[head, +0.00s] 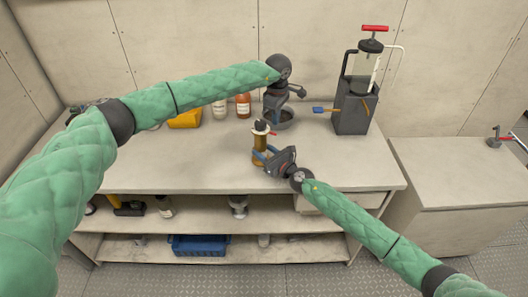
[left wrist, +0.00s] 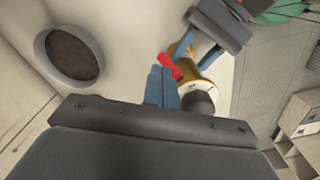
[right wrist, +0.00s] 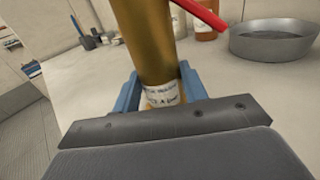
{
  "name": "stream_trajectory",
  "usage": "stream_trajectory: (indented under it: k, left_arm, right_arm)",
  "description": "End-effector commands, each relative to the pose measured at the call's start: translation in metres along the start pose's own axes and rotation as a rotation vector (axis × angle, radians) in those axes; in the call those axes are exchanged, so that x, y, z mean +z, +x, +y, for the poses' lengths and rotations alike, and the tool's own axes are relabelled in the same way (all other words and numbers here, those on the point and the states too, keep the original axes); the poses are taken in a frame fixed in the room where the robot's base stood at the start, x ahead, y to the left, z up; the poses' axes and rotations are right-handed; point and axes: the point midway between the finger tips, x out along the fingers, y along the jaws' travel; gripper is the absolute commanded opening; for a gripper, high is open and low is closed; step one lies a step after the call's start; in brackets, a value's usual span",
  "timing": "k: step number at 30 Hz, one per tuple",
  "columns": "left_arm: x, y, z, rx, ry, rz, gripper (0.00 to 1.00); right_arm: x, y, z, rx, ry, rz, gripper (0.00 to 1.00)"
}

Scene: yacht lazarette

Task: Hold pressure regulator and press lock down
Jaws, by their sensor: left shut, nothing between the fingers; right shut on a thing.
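The pressure regulator (head: 259,148) is a brass cylinder with a pale collar, a dark top knob and a red lock lever (left wrist: 171,68). It stands upright at the bench's front middle. My right gripper (head: 266,158) is shut around its lower body, with a blue finger on each side of the labelled part (right wrist: 160,94). My left gripper (left wrist: 160,70) is shut and empty, its fingertips right beside the red lever; I cannot tell whether they touch. In the head view the left gripper's fingertips are hard to make out above the regulator.
A grey round dish (right wrist: 275,42) sits just behind the regulator. Bottles (head: 243,106) and a yellow object (head: 185,118) stand along the back. A dark pump unit (head: 353,112) with a red handle stands at the right. The bench's left front is clear.

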Motion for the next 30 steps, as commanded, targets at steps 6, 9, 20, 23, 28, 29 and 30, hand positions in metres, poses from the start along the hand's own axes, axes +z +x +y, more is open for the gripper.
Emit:
stream_trajectory:
  k: [6,9,20,23,28,29,30]
  left_arm:
    - [-0.001,-0.018,0.000,0.000,0.000,0.001,0.00]
    - [-0.001,-0.026,0.000,0.001,0.000,0.001,0.00]
    - [0.000,-0.043,0.000,-0.001,0.000,0.001,0.00]
    - [0.000,-0.043,0.000,-0.001,0.000,0.001,0.00]
    - [0.000,-0.043,0.000,-0.001,-0.001,0.001,0.00]
    - [0.000,-0.043,0.000,-0.001,-0.001,0.001,0.00]
    - [0.000,-0.043,0.000,-0.001,-0.001,0.001,0.00]
  right_arm:
    - [-0.001,0.000,0.000,0.000,0.000,0.001,0.11]
    - [-0.001,0.000,0.000,0.000,0.000,0.001,0.11]
    - [-0.001,0.000,0.000,0.000,0.000,0.001,0.11]
    - [-0.001,0.000,0.000,0.000,0.000,0.001,0.11]
    - [0.000,0.000,0.000,0.000,0.000,0.000,0.68]
    - [0.000,0.000,0.000,0.000,0.000,0.000,0.68]
    - [0.000,0.000,0.000,0.000,0.000,0.000,0.68]
